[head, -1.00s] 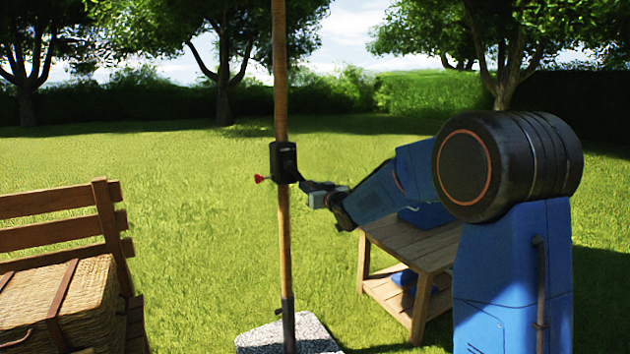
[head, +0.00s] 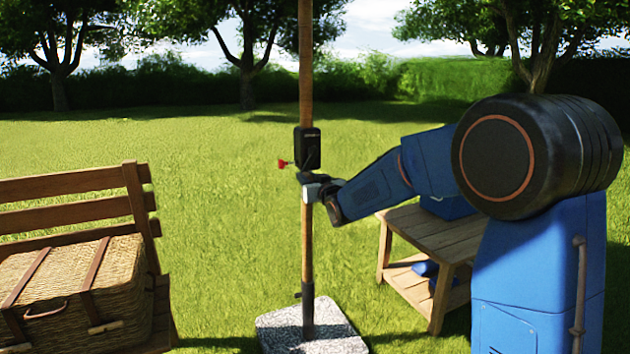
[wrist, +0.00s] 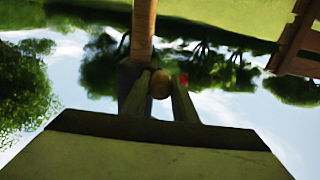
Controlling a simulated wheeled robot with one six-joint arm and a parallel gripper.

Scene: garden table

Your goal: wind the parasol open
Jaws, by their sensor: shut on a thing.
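The parasol pole (head: 306,80) stands upright in a stone base (head: 311,330). The canopy is out of view. A black crank housing (head: 307,148) is on the pole, with a small red part (head: 283,164) at its left. My gripper (head: 308,181) is just below the housing, in front of the pole. In the wrist view, the fingers of my gripper (wrist: 158,92) are shut on a round brownish crank knob (wrist: 160,84). The pole (wrist: 143,28) rises behind it, and the red part (wrist: 183,78) shows beside a finger. The crank arm is mostly hidden.
A wooden bench (head: 135,205) with a wicker hamper (head: 80,285) stands at the left. A low wooden table (head: 440,232) with blue things on it is behind my arm at the right. Open lawn lies around the pole.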

